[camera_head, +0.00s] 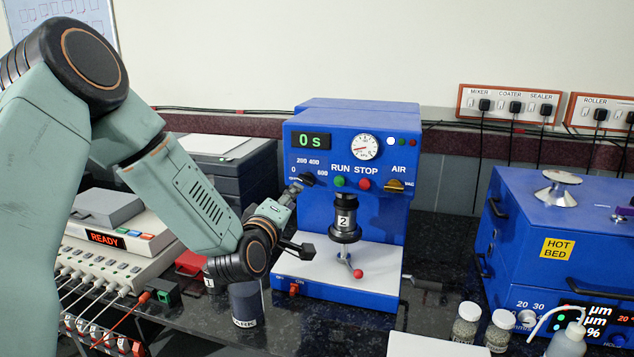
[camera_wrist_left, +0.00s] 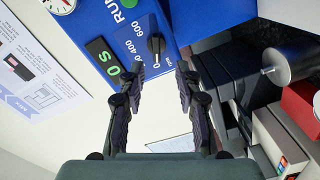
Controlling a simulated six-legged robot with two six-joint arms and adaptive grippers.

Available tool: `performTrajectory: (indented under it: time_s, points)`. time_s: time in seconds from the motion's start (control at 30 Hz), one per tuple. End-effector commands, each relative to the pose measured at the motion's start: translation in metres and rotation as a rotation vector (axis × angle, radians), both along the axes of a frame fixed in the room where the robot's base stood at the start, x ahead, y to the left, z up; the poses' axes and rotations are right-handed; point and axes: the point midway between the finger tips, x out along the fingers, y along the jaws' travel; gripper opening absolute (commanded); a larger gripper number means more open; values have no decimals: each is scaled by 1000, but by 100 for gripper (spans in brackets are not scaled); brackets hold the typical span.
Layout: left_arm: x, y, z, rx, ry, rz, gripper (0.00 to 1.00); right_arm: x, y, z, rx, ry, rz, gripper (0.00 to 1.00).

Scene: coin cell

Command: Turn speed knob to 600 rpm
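The speed knob (camera_head: 307,179) is a small black knob on the front of the blue mixer (camera_head: 350,112), with 0, 200, 400 and 600 printed around it. In the left wrist view the knob (camera_wrist_left: 156,45) lies beyond my left gripper (camera_wrist_left: 160,67), roughly in line with the gap between its dark fingertips. The fingers are apart with nothing between them. I cannot tell clearly where the knob's pointer is set. In the head view my left wrist is below and left of the knob. My right gripper is not in view.
The mixer has a green RUN button (camera_head: 340,182), a red STOP button (camera_head: 364,184), a gauge (camera_head: 364,147) and a green display (camera_head: 310,141) reading 0 s. A battery tester (camera_head: 120,235) stands left, the blue hot bed (camera_head: 560,235) right. Jars stand at the front right.

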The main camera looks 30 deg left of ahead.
Motion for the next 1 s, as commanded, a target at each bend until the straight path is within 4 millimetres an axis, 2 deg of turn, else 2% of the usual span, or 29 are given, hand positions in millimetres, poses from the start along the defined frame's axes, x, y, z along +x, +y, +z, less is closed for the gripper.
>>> performTrajectory:
  time_s: [0.1,0.23,0.7,1.0]
  points:
    - [1,7,8,-10,-21,10,34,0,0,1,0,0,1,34]
    - [9,13,8,-8,-23,12,34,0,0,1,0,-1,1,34]
    - [68,27,8,-7,-21,8,34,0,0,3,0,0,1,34]
    - [76,25,7,-11,-20,7,34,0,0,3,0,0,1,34]
